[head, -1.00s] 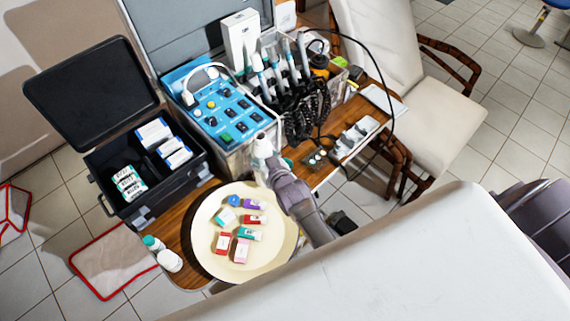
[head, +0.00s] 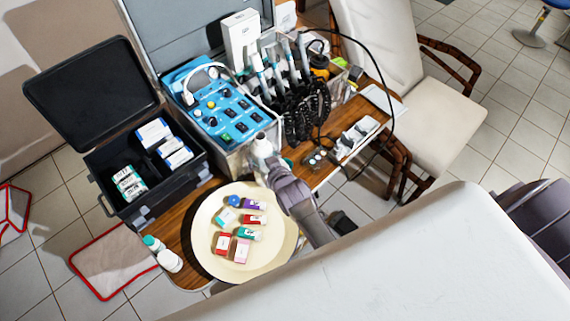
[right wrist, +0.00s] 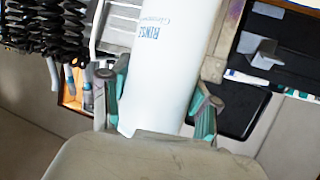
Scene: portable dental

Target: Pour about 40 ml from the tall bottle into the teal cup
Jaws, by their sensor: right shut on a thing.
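The tall white bottle (head: 262,147), marked RINSE in blue, is in my right gripper (head: 268,167). In the head view it stands out at the front of the blue-panelled unit, over the table's edge strip. In the right wrist view the bottle (right wrist: 175,60) fills the middle, tilted in the picture, between the teal-padded fingers of my right gripper (right wrist: 163,95), which are shut on it. I cannot make out the teal cup in either view; it may be hidden behind the bottle or my arm. My left gripper is not in view.
A round cream tray (head: 205,255) with several small coloured boxes lies left of my right arm. A blue-panelled unit (head: 215,112) and an open black case (head: 110,205) stand behind. Small white bottles (head: 170,261) stand at the table's left edge. A black cable arcs at the right.

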